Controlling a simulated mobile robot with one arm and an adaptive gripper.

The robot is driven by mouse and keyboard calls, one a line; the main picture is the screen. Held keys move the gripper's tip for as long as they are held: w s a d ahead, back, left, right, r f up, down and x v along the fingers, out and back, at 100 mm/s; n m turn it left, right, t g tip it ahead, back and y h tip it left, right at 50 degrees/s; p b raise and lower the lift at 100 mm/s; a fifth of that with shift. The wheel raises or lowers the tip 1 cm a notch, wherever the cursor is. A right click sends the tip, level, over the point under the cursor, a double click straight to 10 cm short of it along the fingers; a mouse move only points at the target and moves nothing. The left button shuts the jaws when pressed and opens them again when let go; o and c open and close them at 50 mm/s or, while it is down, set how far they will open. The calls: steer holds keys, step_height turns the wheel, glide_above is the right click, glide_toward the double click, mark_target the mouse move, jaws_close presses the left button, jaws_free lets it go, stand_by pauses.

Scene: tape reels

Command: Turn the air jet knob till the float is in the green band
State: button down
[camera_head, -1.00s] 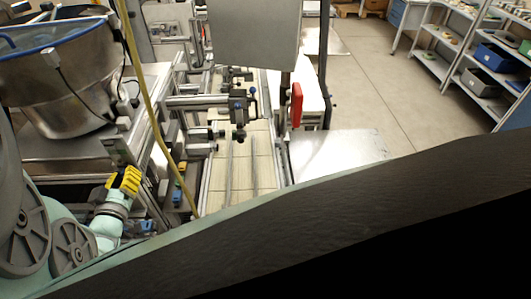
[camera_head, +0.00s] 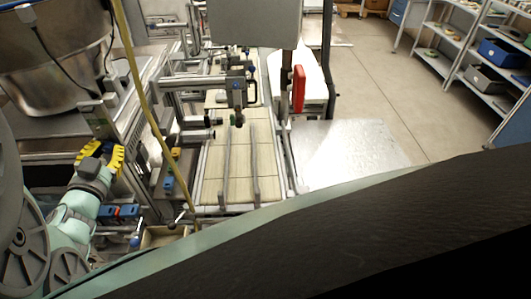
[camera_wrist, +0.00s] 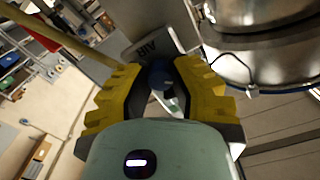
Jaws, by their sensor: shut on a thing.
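My gripper (camera_wrist: 163,78) has yellow ribbed fingers closed around a dark blue round knob (camera_wrist: 160,73), seen in the wrist view. A grey plate (camera_wrist: 150,46) with letters that look like "AIR" lies just behind the knob. A pale strip with some green (camera_wrist: 174,102) shows between the fingers; I cannot tell whether it is the float's scale. The float itself cannot be made out. In the head view my gripper (camera_head: 101,154) is at the left, beside the machine frame below the metal bowl, with a dark blue part between its fingers.
A large metal bowl (camera_head: 60,75) stands above and left of my gripper. A yellow hose (camera_head: 140,100) hangs down in front of the frame. A tiled conveyor bed (camera_head: 235,165) with rails runs to the right. Open floor (camera_head: 385,80) and shelves lie farther right.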

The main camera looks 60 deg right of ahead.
steer(key=shift+f+m+b, duration=0.15)
steer(key=shift+m+b, duration=1.05)
steer(key=c, duration=0.8)
jaws_free()
steer(key=shift+o, duration=0.2)
steer(key=v, duration=1.2)
steer(key=shift+o, duration=0.4)
